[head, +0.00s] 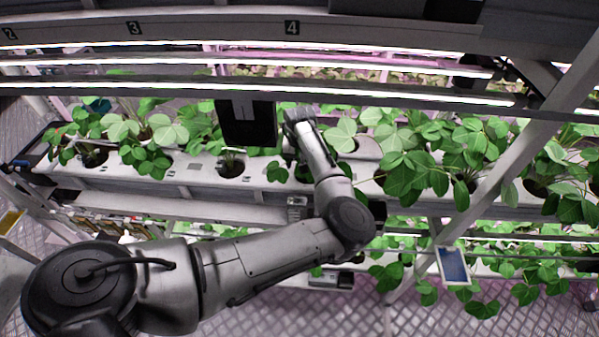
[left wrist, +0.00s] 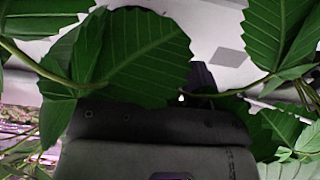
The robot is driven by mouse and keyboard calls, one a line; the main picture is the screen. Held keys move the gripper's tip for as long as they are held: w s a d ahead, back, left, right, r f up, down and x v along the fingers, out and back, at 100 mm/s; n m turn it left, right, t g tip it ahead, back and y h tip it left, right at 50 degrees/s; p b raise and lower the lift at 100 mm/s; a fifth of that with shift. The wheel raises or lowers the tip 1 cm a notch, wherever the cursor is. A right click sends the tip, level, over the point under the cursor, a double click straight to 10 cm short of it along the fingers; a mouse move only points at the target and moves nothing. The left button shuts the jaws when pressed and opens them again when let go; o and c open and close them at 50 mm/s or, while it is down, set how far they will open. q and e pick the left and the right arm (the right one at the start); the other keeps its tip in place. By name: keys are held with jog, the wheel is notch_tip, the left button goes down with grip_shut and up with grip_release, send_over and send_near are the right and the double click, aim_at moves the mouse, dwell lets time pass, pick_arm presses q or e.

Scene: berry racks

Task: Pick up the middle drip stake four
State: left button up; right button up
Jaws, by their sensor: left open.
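My left gripper (head: 298,120) reaches over the middle of the white planting gutter (head: 205,172), below the tag "4" (head: 292,27). Its fingertips are hidden in the head view. In the left wrist view the dark gripper body (left wrist: 155,150) fills the bottom, and a large strawberry leaf (left wrist: 140,52) covers most of the space in front of it. A small dark shape (left wrist: 203,78) shows behind the leaf; I cannot tell whether it is a finger or a stake. I cannot make out a drip stake for certain in either view. My right gripper is not in view.
Strawberry plants (head: 440,155) crowd the gutter to the right, with more to the left. A black panel (head: 248,122) hangs just left of my wrist. Bright light bars (head: 370,92) run above, and a slanted post (head: 530,125) stands at right. A lower plant tier lies below.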

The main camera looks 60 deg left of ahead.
pick_arm(q)
jog(key=shift+f, duration=1.15)
jog(key=c, duration=1)
jog(key=shift+r, duration=0.1)
